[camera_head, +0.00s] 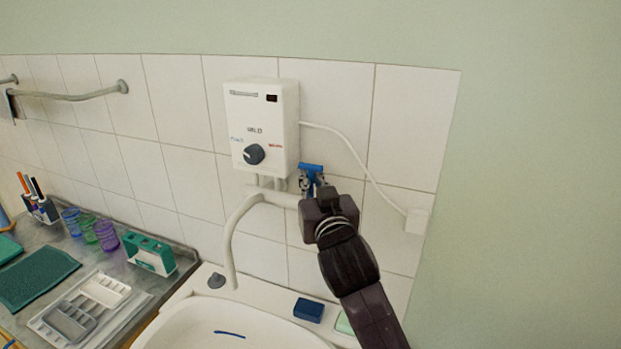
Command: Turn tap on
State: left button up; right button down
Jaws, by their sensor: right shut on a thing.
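A blue tap handle (311,169) shows on the wall just below the lower right corner of the white water heater (262,124). A white curved spout (232,238) comes out beside it and bends down over the white sink (180,328). My right gripper (313,183) reaches up from the lower right and is shut on the tap handle. Its fingers are small in view and partly hidden by the gripper's own body. No water shows under the spout. My left gripper is not in view.
A dark blue block (308,310) and a pale green block (344,324) lie on the sink's back rim. A grey plug (216,280) sits there too. Left of the sink, the counter holds coloured cups (106,235), a green-white box (149,253) and a tray (70,322).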

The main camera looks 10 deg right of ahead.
jog(key=shift+f+b, duration=0.15)
jog(key=shift+b, duration=0.2)
jog(key=n+t+b, duration=0.1)
jog(key=b, duration=0.2)
jog(key=s+a+t+b, duration=0.1)
jog(key=b, duration=0.2)
jog(key=shift+s+f+n+t, duration=0.25)
jog(key=shift+f+n+t, duration=0.05)
jog(key=shift+n, duration=0.1)
jog(key=shift+s+a+r+n+t+b, duration=0.15)
jog(key=shift+r+n+t+b, duration=0.15)
jog(key=shift+b, duration=0.15)
jog(key=c, duration=2)
grip_release()
